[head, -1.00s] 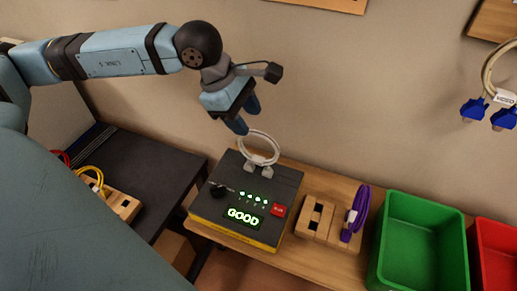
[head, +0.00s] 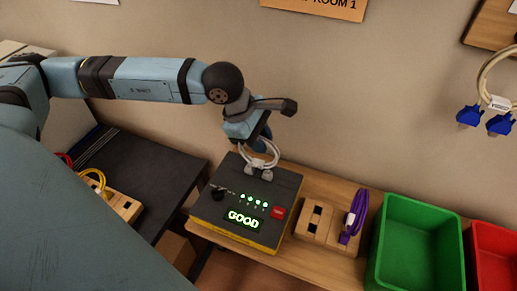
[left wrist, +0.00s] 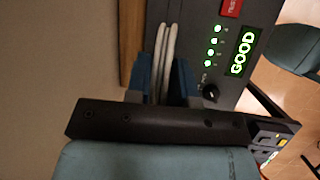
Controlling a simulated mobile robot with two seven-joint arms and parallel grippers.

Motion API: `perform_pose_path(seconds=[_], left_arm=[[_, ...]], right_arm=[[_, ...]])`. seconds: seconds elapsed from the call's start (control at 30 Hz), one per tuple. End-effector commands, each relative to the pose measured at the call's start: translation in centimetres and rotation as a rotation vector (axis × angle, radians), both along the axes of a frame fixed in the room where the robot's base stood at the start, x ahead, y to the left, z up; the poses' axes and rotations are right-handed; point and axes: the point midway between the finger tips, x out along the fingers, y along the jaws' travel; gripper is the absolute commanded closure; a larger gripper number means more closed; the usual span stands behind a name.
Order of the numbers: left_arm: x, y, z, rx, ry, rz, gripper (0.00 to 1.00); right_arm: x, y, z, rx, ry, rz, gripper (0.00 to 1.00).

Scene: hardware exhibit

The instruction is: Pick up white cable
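The white cable (head: 259,161) is a coiled loop standing up at the back of the tester box (head: 238,199), its two grey plugs (head: 260,174) at the box top. My left gripper (head: 263,142) is over the loop's upper part in the head view. In the left wrist view, the white cable (left wrist: 166,50) runs between the two blue fingers of my left gripper (left wrist: 164,78), which stand apart on either side of it. The gripper looks open around the cable; contact is not clear. The box display reads GOOD. My right gripper is not in view.
A wooden block (head: 322,228) with a purple cable (head: 354,215) stands right of the box. A green bin (head: 417,247) and a red bin (head: 493,257) are further right. A yellow cable (head: 96,180) lies left. The wall is close behind the box.

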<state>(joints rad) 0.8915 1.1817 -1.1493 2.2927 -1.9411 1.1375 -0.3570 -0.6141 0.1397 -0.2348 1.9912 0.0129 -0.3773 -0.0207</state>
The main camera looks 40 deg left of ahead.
Motion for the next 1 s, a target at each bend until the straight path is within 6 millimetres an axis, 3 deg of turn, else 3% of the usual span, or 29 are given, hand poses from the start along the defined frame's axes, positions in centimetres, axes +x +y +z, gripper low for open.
perform_pose_path(seconds=[0.03, 0.1, 0.47, 0.63, 0.77, 1.0], left_arm=[[0.0, 0.0, 0.0, 0.000, 0.000, 0.000, 0.89], [0.0, 0.0, 0.0, 0.000, 0.000, 0.000, 1.00], [0.0, 0.0, 0.3, 0.000, -0.001, 0.000, 1.00], [0.1, 0.0, 1.6, -0.001, -0.003, 0.001, 1.00], [0.1, 0.0, 4.0, -0.001, -0.004, 0.000, 1.00], [0.1, -0.1, 10.9, -0.003, -0.008, 0.000, 1.00]], right_arm=[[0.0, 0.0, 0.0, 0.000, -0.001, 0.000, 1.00], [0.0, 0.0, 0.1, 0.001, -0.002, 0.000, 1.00], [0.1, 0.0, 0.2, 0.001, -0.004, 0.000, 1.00], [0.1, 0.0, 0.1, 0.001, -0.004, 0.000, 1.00], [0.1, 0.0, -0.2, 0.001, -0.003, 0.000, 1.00], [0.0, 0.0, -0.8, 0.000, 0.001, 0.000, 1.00]])
